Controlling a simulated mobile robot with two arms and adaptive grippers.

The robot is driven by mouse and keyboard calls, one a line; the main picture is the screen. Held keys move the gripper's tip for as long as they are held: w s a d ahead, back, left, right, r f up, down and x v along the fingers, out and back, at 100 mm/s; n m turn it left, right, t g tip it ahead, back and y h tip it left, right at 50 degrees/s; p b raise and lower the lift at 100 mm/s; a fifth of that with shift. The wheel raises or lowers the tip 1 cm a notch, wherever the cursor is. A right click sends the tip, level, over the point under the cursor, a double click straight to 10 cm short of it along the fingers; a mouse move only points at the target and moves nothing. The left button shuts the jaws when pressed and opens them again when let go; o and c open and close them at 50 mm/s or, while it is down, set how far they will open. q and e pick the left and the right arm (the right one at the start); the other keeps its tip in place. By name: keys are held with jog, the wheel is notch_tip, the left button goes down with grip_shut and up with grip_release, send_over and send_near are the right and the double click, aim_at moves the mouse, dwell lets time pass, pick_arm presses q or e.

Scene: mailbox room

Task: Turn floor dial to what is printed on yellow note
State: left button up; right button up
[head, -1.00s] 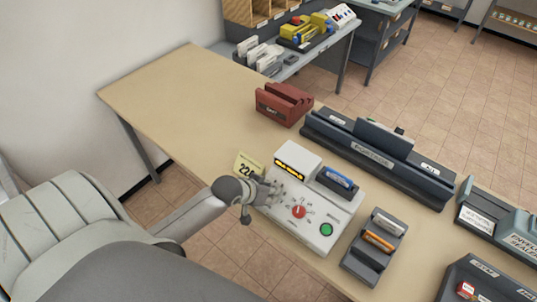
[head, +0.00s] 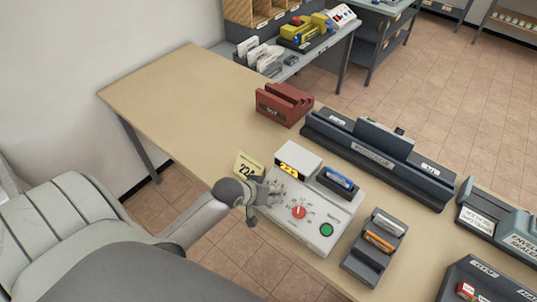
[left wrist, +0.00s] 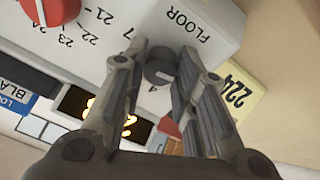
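A white control box (head: 272,208) stands on the table. The dark grey floor knob (left wrist: 160,72) shows beside the printed word FLOOR in the left wrist view. My left gripper (left wrist: 163,52) has one finger on each side of this knob; I cannot tell whether they press on it. In the head view my left gripper (head: 270,190) covers that knob. The yellow note (head: 248,166) stands behind the box's left corner; it reads 224 in the left wrist view (left wrist: 240,88). The box's display (head: 288,169) glows orange. My right gripper is out of view.
A red dial (head: 299,212) ringed by numbers and a green button (head: 326,229) sit on the same box. The table's far left is bare.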

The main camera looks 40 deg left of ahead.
pick_arm(q)
jog(key=o, duration=0.4)
jog(key=shift+r, duration=0.1)
jog(key=d+v, duration=0.1)
jog(key=v, duration=1)
jog(key=shift+s+a+r, duration=0.3)
jog(key=shift+s+a, duration=0.05)
jog(key=shift+a, duration=0.15)
